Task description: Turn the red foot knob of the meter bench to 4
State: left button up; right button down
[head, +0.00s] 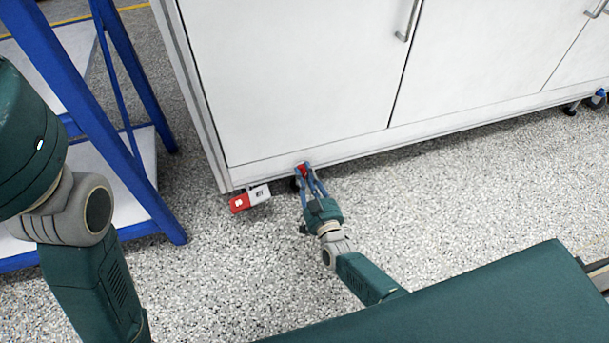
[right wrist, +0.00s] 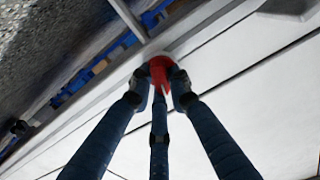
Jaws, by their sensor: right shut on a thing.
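The meter bench (head: 290,75) is a white cabinet with its lower edge close to the speckled floor. The red foot knob (head: 302,171) sits under the bench's front edge near its left corner. My right gripper (head: 304,172) is shut on it. In the right wrist view, the fingers close around the red knob (right wrist: 160,72), hiding part of it. No number on the knob is readable. My left arm is at the left of the head view, but its gripper is out of view.
A red and white tag (head: 250,199) juts out just left of the knob. A blue-framed rack (head: 150,195) stands left of the bench. A foot with a blue part (head: 600,93) shows at the far right. The floor (head: 450,190) before the bench is clear.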

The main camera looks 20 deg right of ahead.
jog(key=shift+s+a+f+n, duration=0.1)
jog(key=shift+f+n, duration=0.05)
jog(key=shift+n, duration=0.95)
jog(key=shift+p, duration=0.3)
jog(key=c, duration=1.6)
grip_release()
